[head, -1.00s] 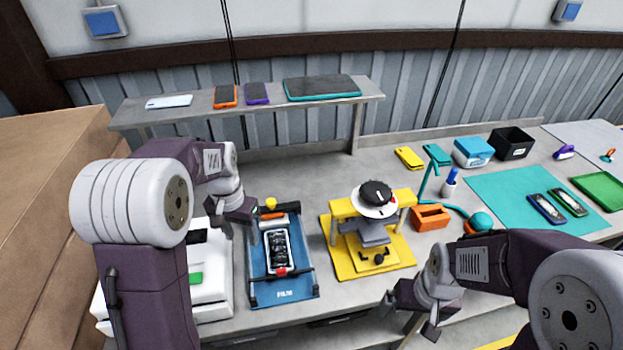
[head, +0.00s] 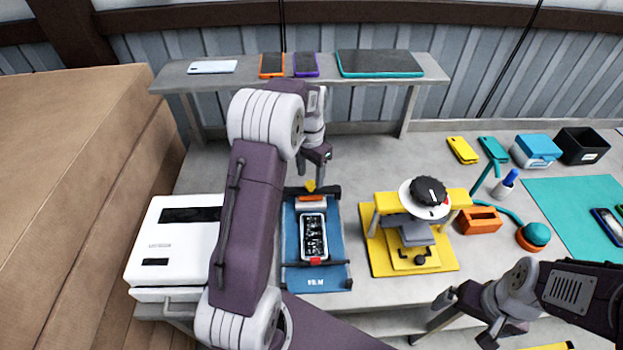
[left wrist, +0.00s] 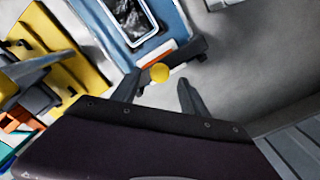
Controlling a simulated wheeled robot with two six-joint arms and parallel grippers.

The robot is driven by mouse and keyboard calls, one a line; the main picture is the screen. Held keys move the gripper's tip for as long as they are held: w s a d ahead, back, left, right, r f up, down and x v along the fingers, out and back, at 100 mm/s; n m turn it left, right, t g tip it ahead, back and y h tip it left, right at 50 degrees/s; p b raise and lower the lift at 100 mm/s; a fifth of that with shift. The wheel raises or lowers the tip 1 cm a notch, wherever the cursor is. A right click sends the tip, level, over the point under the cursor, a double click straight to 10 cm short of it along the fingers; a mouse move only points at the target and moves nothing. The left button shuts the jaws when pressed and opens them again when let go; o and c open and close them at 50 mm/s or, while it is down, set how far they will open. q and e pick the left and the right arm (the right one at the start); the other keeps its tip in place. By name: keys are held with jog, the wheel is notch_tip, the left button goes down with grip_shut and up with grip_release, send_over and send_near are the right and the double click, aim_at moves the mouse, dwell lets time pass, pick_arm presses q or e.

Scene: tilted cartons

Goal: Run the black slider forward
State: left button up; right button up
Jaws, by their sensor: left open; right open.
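A blue film jig (head: 316,283) lies on the bench with a phone (head: 313,236) in its middle. A black bar, which looks like the slider (head: 329,192), crosses its far end beside an orange-and-white roller (head: 312,202). A yellow knob (head: 310,186) sits at this bar; it also shows in the left wrist view (left wrist: 160,72). My left gripper (head: 314,174) is open just above the knob. In the left wrist view the knob appears between my left fingertips, with no visible contact. My right gripper (head: 466,317) is open and empty at the bench's front edge.
A yellow press (head: 440,265) with a black dial stands right of the jig. A white machine (head: 175,245) stands left, partly behind my left arm. A raised shelf (head: 290,78) holding several phones runs behind. Bare bench lies between jig and shelf.

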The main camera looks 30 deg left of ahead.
aim_at(311, 191)
pick_arm(q)
jog(key=shift+f, duration=1.25)
grip_shut()
dwell(0.4)
